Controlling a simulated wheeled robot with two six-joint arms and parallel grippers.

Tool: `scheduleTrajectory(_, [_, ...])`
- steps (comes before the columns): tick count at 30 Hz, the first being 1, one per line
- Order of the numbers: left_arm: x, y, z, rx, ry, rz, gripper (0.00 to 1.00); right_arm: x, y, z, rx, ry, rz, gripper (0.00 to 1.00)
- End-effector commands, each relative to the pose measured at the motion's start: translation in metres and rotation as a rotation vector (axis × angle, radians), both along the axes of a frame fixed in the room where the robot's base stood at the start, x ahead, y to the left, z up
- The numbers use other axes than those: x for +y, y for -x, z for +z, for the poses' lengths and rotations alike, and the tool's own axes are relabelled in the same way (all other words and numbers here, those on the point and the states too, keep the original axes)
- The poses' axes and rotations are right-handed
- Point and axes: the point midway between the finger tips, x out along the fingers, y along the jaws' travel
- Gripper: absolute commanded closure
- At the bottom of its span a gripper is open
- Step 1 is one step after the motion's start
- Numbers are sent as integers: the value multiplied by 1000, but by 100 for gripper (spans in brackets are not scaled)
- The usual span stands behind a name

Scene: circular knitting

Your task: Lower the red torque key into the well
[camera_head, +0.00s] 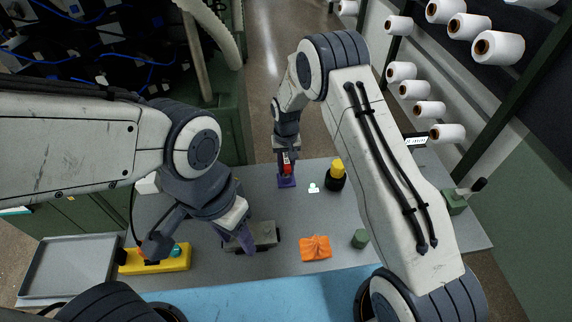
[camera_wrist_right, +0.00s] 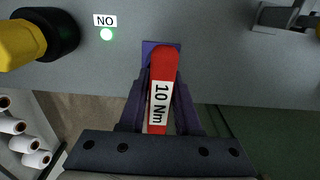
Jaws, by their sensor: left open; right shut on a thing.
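The red torque key (camera_head: 287,168), labelled "10 Nm", is between the purple fingers of my right gripper (camera_wrist_right: 160,105), which is shut on it. The key (camera_wrist_right: 163,68) also shows in the right wrist view, reaching forward past the fingertips. A purple-blue square, seemingly the well (camera_wrist_right: 148,47), shows behind the key's far end and is partly covered by it. In the head view the key is above or at this purple spot (camera_head: 287,183); I cannot tell whether it is inside. My left gripper (camera_head: 244,240) is open, beside a grey block (camera_head: 265,232).
A black knob with a yellow top (camera_head: 336,173) stands right of the key, near a "NO" label with a green light (camera_wrist_right: 106,28). An orange cloth (camera_head: 316,249), a green cylinder (camera_head: 360,238) and a yellow holder (camera_head: 175,261) are on the grey table. Thread spools line the right.

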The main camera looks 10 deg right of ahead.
Motion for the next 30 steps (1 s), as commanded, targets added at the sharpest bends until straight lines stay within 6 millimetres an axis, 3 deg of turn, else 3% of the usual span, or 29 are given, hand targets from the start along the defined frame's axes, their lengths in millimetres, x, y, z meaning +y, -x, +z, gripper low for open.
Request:
scheduleTrajectory(1, [0,0,-2,0,0,0,50,0,0,-1,-1,0,0,100])
scheduleTrajectory(2, [0,0,-1,0,0,0,50,0,0,-1,-1,0,0,64])
scheduleTrajectory(4, [0,0,-1,0,0,0,50,0,0,-1,-1,0,0,38])
scheduleTrajectory(5, [0,0,-1,0,0,0,50,0,0,-1,-1,0,0,33])
scheduleTrajectory(17, [0,0,-4,1,0,7,50,0,-1,4,-2,0,0,33])
scheduleTrajectory(30, [0,0,-29,0,0,5,50,1,-1,84,-5,-1,0,33])
